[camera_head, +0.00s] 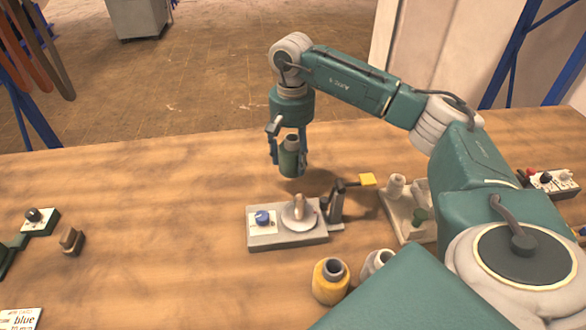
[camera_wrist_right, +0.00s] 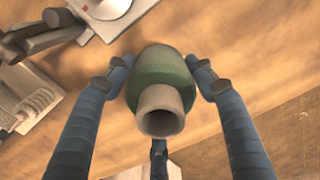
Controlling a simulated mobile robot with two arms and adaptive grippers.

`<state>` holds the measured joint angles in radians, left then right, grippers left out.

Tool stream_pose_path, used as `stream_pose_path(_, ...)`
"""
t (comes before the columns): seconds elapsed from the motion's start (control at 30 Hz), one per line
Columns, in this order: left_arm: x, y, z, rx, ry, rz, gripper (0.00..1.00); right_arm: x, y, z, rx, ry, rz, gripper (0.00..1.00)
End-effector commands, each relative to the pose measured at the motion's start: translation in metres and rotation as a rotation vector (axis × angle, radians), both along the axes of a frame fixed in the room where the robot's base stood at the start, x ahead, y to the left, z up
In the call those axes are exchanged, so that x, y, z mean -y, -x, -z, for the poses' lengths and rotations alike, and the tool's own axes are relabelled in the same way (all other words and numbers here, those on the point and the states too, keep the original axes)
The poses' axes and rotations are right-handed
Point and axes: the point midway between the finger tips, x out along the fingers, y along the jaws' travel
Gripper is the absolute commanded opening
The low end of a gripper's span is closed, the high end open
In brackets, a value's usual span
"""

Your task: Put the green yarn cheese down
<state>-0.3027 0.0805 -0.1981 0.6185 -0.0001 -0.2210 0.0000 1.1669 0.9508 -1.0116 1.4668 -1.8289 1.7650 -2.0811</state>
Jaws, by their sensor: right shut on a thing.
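The green yarn cheese (camera_head: 289,160) is a green-wound cone with a pale hollow core. My right gripper (camera_head: 289,165) is shut on it and holds it upright above the wooden table, behind the device with the blue knob. In the right wrist view the green yarn cheese (camera_wrist_right: 163,80) sits between the blue fingers of my right gripper (camera_wrist_right: 162,78), its core end facing the camera. Whether its base touches the table is hard to tell, but a shadow lies apart to its right. My left gripper is not in view.
A grey device (camera_head: 287,236) with a blue knob and a round plate stands in front of the held cheese. A yellow yarn cheese (camera_head: 331,281) stands nearer, beside a whitish one (camera_head: 376,264). A pale tray (camera_head: 402,228) lies to the right. The table's left middle is clear.

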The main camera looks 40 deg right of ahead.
Motion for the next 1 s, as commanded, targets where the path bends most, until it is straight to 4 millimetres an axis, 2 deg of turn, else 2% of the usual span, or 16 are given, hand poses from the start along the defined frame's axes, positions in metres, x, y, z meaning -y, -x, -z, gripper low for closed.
stream_pose_path(0.5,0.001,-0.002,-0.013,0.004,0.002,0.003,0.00,0.000,0.000,0.059,0.001,-0.001,0.001,0.25)
stream_pose_path(0.9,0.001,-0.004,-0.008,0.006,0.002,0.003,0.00,0.000,0.000,0.066,0.001,0.000,0.000,0.25)
stream_pose_path(0.93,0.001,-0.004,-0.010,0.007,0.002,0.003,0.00,0.000,0.000,0.064,0.001,0.000,0.000,0.61)
stream_pose_path(1.0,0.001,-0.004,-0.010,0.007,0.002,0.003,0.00,0.000,0.000,0.064,0.001,-0.001,0.000,0.74)
